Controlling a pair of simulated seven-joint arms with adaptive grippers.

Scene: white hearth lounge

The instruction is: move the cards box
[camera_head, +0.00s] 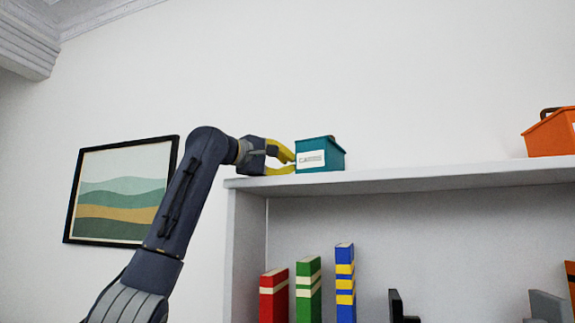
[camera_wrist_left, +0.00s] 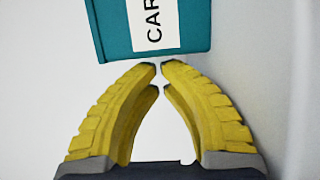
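The cards box (camera_head: 320,154) is a teal box with a dark handle and a white label starting "CA". It stands upright on the white shelf top (camera_head: 400,178), near its left end. My left gripper (camera_head: 294,161) has yellow fingers and is just left of the box. In the left wrist view the box (camera_wrist_left: 190,30) lies just beyond the fingertips (camera_wrist_left: 160,65), with its label turned sideways. The fingertips nearly meet with a very small gap, and nothing shows between them. Whether they touch the box is unclear. My right gripper is out of view.
An orange box (camera_head: 550,133) stands on the shelf top at the far right, with clear surface between it and the teal box. Red, green and blue books (camera_head: 308,290) stand in the compartment below. A framed picture (camera_head: 122,195) hangs behind my left arm.

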